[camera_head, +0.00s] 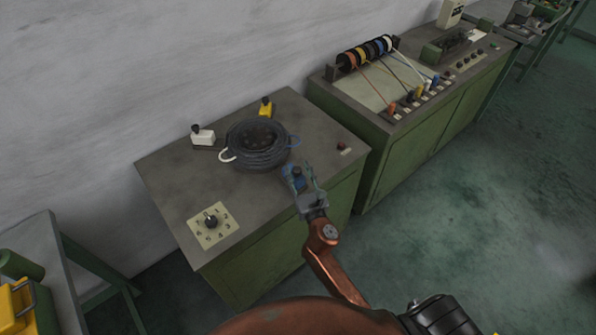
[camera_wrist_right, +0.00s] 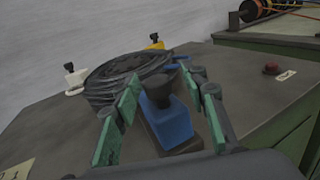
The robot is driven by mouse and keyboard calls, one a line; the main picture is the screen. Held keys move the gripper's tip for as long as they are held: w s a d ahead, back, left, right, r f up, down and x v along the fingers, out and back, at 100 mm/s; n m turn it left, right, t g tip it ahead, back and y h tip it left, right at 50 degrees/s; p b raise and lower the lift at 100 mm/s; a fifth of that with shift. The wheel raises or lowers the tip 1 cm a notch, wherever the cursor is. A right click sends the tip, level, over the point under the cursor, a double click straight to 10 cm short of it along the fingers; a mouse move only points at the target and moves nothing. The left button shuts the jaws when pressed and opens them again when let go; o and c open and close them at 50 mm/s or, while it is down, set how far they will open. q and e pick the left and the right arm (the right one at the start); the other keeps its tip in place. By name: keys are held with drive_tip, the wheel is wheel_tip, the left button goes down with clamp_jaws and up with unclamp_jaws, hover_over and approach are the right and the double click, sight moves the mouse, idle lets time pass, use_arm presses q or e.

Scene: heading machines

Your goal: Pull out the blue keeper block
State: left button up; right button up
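The blue keeper block (camera_head: 298,181) with a dark knob on top sits at the front right edge of the green machine's dark top. In the right wrist view the blue block (camera_wrist_right: 170,124) stands between the green finger pads. My right gripper (camera_head: 300,176) is open around it, one finger on each side. In the right wrist view a gap shows between the block and each pad of the gripper (camera_wrist_right: 166,95). My left gripper is not in view.
A dark coil (camera_head: 257,145) sits behind the block, with a white block (camera_head: 203,137) and a yellow block (camera_head: 266,108) around it. A numbered dial (camera_head: 211,221) is at front left; a red button (camera_head: 344,148) is at right. A second cabinet with wire spools (camera_head: 366,52) stands beyond.

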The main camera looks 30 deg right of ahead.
drive_tip(key=s+a, duration=0.2)
drive_tip(key=s, duration=0.9)
drive_tip(key=shift+s, duration=0.4)
wheel_tip(320, 180, down, 23)
drive_tip(key=d+m+g+y, duration=0.1)
drive_tip(key=m+g, duration=0.3)
drive_tip(key=m, duration=0.3)
drive_tip(key=s+d+f+m+g+y, duration=0.1)
drive_tip(key=s+f+m+g, duration=0.4)
drive_tip(key=f, duration=0.6)
drive_tip(key=s+d+f+m, duration=0.1)
drive_tip(key=s+f+m, duration=0.2)
drive_tip(key=s+f, duration=0.55)
drive_tip(key=s+d+f+m+g, duration=0.2)
drive_tip(key=s+f+m+g, duration=0.3)
drive_tip(key=s+f+m, duration=0.85)
drive_tip(key=s+d+f+m+g, duration=0.1)
drive_tip(key=s+f, duration=0.4)
drive_tip(key=s, duration=0.5)
drive_tip(key=s+d+f+m+g, duration=0.1)
drive_tip(key=s+f, duration=0.4)
drive_tip(key=s, duration=0.6)
drive_tip(key=shift+s+f+m+g+y, duration=0.2)
drive_tip(key=shift+f+m+g+y, duration=0.3)
drive_tip(key=shift+m, duration=0.65)
